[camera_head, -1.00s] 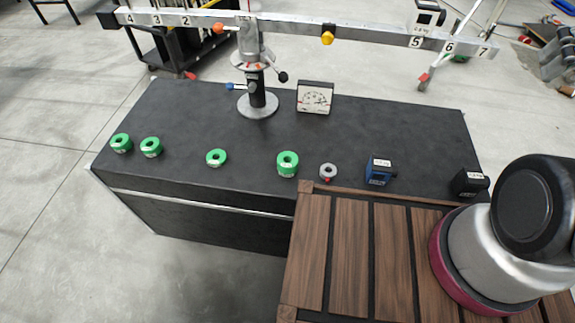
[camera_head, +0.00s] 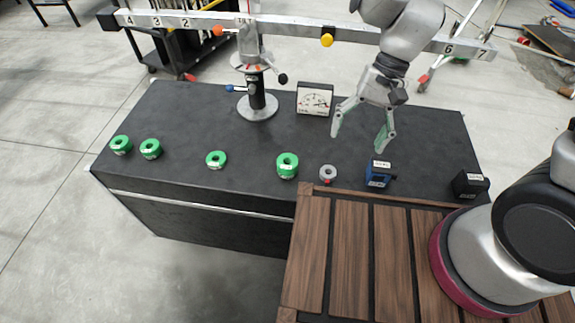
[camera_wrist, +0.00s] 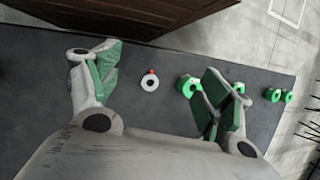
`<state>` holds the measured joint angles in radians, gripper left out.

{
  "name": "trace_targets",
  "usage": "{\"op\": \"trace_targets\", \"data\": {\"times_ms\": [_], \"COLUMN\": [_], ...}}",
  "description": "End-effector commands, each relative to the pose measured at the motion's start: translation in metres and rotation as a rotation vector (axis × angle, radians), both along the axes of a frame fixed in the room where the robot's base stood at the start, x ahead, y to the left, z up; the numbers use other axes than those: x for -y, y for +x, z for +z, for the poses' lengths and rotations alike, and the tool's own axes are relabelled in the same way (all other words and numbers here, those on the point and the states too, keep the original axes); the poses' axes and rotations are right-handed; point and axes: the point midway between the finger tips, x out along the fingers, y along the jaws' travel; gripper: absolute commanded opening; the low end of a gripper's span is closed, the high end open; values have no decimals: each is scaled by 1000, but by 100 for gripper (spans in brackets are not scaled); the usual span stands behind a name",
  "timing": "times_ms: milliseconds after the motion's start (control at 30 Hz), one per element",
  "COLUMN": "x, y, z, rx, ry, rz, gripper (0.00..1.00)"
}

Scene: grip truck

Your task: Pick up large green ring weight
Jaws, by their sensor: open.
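Several green ring weights stand on the dark bench. The largest-looking green ring (camera_head: 287,174) is right of the bench's middle, left of the grey ring; it shows in the wrist view (camera_wrist: 186,92), partly behind a finger. A smaller green ring (camera_head: 216,164) is left of it. Two more green rings (camera_head: 150,153) (camera_head: 121,149) stand at the far left. My gripper (camera_head: 359,141) is open and empty above the right half of the bench, to the right of the largest ring. In the wrist view my gripper's fingers (camera_wrist: 158,75) are spread wide with nothing between them in contact.
A small grey ring (camera_head: 328,168), a blue block (camera_head: 379,177) and a black block (camera_head: 468,186) stand near the front right. A dial box (camera_head: 315,95) and a post with a numbered beam (camera_head: 290,27) stand behind. A slatted wooden surface (camera_head: 345,255) adjoins the front.

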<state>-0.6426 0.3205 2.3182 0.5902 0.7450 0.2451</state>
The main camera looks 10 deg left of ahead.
Motion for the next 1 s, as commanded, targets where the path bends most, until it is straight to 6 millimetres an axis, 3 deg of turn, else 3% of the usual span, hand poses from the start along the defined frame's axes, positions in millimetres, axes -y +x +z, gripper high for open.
{"op": "trace_targets", "data": {"times_ms": [33,167,300,433,533,667,1000], "x": [-21,-67,-106,-132,-133,-135,-151], "y": [-6,-15,-3,30,39,41,42], "z": [-24,-77,-122,-124,-126,-133,-177], "rx": [-40,-106,-138,-140,-147,-155,-157], "ry": [-21,-77,-128,-109,-120,-133,-135], "rz": [-72,-333,-716,-1066,-1216,-1263,-1262], "gripper": [79,79,79,79,79,79,79]}}
